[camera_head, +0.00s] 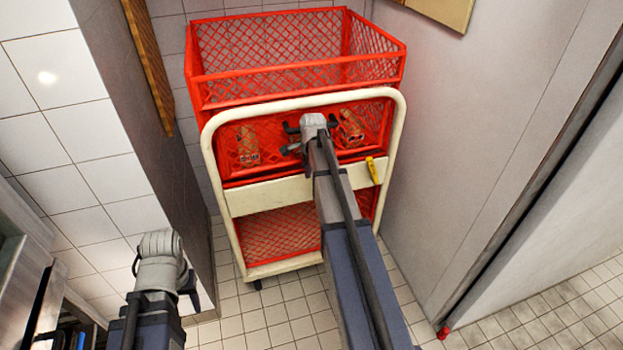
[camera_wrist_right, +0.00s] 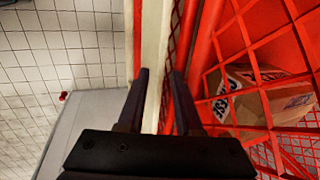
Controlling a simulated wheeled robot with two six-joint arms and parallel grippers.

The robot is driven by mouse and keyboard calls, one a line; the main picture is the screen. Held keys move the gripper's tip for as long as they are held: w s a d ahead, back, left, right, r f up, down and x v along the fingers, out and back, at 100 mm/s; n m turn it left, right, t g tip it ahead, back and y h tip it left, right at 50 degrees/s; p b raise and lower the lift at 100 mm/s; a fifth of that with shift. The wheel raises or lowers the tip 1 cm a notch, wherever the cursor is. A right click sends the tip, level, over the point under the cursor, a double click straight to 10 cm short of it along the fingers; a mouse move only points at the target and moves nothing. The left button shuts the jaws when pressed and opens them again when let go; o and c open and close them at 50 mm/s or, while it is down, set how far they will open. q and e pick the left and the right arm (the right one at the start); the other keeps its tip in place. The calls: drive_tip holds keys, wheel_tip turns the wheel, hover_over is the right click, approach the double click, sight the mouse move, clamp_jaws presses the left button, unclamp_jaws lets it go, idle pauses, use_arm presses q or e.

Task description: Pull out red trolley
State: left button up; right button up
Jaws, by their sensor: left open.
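The red trolley (camera_head: 297,87) stands against the back wall, with red mesh baskets in a cream tube frame (camera_head: 222,195). My right gripper (camera_head: 306,136) is in front of it, below the top bar of the frame. In the right wrist view its two dark fingers (camera_wrist_right: 158,100) are apart, with a cream bar of the trolley (camera_wrist_right: 151,45) showing between them. I cannot tell whether they touch it. My left gripper (camera_head: 165,268) is low at the left, away from the trolley; its fingertips are hard to see.
Packages (camera_head: 247,146) sit in the middle basket; one shows in the right wrist view (camera_wrist_right: 255,98). A yellow piece (camera_head: 373,170) is on the cream panel. A dark wall edge stands close left, a grey wall (camera_head: 470,110) close right. Tiled floor (camera_head: 270,318) in front is clear.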

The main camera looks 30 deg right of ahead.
drive_tip(key=b+x, duration=0.3)
drive_tip(key=x, duration=0.2)
drive_tip(key=shift+s+b, duration=0.25)
drive_tip(key=shift+b, duration=0.1)
clamp_jaws()
idle(1.1)
